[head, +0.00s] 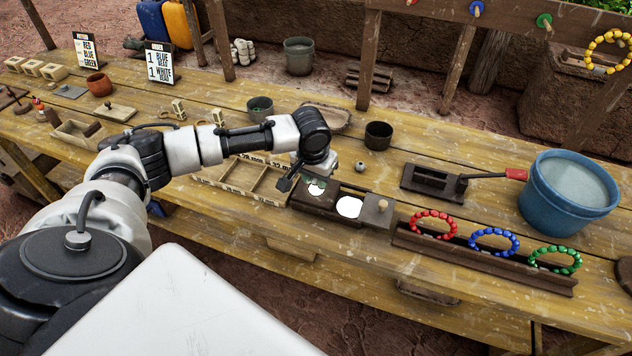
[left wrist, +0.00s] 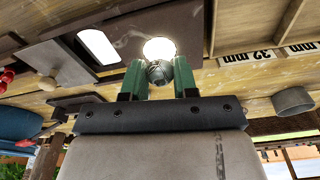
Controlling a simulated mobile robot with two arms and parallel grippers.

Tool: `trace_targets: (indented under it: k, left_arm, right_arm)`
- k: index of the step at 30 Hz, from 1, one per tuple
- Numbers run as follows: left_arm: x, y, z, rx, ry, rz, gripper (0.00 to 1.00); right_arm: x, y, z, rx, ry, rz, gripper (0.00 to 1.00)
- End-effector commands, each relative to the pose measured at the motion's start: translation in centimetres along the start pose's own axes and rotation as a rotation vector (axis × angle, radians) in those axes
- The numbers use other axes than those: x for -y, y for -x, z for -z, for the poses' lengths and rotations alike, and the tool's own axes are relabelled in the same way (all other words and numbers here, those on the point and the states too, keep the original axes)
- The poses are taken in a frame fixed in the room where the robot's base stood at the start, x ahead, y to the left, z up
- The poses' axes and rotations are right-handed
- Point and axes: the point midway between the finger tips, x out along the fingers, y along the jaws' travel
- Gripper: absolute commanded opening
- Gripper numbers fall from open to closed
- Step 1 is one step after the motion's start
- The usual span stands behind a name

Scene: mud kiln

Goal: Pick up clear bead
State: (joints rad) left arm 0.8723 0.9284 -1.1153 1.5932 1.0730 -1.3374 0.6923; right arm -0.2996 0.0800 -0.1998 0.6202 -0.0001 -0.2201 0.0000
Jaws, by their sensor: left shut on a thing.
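My left gripper (head: 316,182) is over the dark box with a bright round window. In the left wrist view its green fingers (left wrist: 160,80) are closed on a small greyish, see-through-looking bead (left wrist: 159,72). The bead sits between the fingertips, in front of the glowing white window (left wrist: 160,48). I cannot tell whether it touches the box. In the head view the bead is not clearly visible at the fingertips. My right gripper is not in view.
A compartment tray marked in mm (head: 240,183) lies left of the dark box (head: 330,205). Red (head: 433,223), blue (head: 494,241) and green (head: 556,259) bracelets stand in a rail. A blue bucket (head: 567,200), dark cup (head: 379,135) and small grey object (head: 360,166) are nearby.

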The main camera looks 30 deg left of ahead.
Motion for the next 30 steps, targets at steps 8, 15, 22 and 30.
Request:
trace_targets:
  k: [8,15,22,30]
  left_arm:
    - [-3.6,4.2,0.1,-0.003,-0.007,-0.006,0.03]
    - [-8.7,7.5,-0.4,-0.002,-0.004,-0.005,0.03]
    - [-11.1,9.1,-0.7,-0.001,-0.001,-0.002,0.03]
    - [-11.5,9.4,-0.8,0.000,0.001,0.000,0.03]
  right_arm:
    - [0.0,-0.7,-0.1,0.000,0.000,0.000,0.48]
    - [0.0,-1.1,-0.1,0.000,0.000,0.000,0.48]
    - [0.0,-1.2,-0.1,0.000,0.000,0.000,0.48]
    - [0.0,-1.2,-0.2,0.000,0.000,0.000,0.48]
